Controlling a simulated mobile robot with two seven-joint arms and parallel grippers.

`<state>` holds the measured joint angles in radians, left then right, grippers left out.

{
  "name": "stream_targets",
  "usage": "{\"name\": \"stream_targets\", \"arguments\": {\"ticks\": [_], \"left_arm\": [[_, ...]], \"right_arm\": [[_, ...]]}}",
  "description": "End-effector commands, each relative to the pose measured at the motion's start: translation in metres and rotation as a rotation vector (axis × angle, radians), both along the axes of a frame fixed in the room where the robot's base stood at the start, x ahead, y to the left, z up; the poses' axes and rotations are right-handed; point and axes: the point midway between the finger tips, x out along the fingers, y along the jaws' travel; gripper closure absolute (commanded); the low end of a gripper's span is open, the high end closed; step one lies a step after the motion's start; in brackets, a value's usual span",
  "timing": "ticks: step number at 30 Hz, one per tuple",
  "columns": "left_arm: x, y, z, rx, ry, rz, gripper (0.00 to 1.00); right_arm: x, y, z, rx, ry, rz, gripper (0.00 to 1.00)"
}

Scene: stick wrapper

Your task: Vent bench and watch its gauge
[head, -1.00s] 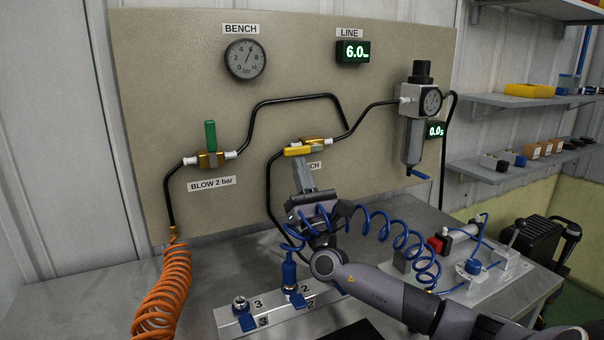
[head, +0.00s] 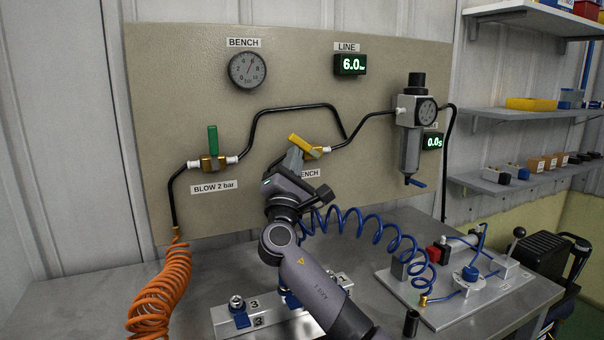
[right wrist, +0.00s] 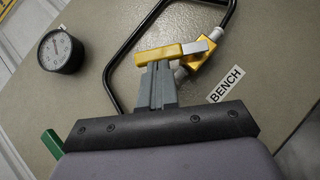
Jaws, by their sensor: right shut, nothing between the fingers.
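The BENCH gauge (head: 247,70) is a round dial on the panel, its needle pointing up and right, near 6. It also shows in the right wrist view (right wrist: 60,50), too small to read. The BENCH valve (head: 317,152) has a yellow lever (head: 302,143) slanting up to the left in the head view. The lever also shows in the right wrist view (right wrist: 172,53). My right gripper (head: 294,154) is shut with nothing between its fingers. Its fingertips are at the lever's outer end; I cannot tell whether they touch. My left gripper is not in view.
The BLOW valve (head: 213,163) has an upright green lever. An orange coiled hose (head: 162,285) hangs at left. A blue coiled hose (head: 375,230) passes right of my arm. The LINE display (head: 350,65) reads 6.0. A regulator (head: 412,112) is at right.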

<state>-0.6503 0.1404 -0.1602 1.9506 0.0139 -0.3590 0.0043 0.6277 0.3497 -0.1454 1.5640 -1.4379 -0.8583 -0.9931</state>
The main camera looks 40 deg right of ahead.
Motion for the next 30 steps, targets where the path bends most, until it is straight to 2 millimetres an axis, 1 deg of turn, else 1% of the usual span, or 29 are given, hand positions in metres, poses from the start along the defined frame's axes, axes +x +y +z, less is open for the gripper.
{"name": "stream_targets", "arguments": {"ticks": [1, 6, 17, 20, 30], "left_arm": [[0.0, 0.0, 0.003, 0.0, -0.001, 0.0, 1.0], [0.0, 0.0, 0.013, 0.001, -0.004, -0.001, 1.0], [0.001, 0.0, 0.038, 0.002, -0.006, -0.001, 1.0], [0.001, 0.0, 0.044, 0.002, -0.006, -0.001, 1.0], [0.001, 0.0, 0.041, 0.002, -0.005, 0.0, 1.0]], "right_arm": [[0.003, 0.001, 0.006, 0.049, -0.018, 0.003, 1.0], [0.005, -0.002, 0.018, 0.202, -0.065, 0.001, 1.0], [0.002, -0.01, 0.037, 0.514, -0.162, 0.0, 1.0], [0.001, -0.014, 0.04, 0.502, -0.158, -0.001, 1.0], [0.001, -0.014, 0.038, 0.499, -0.158, 0.0, 1.0]]}}
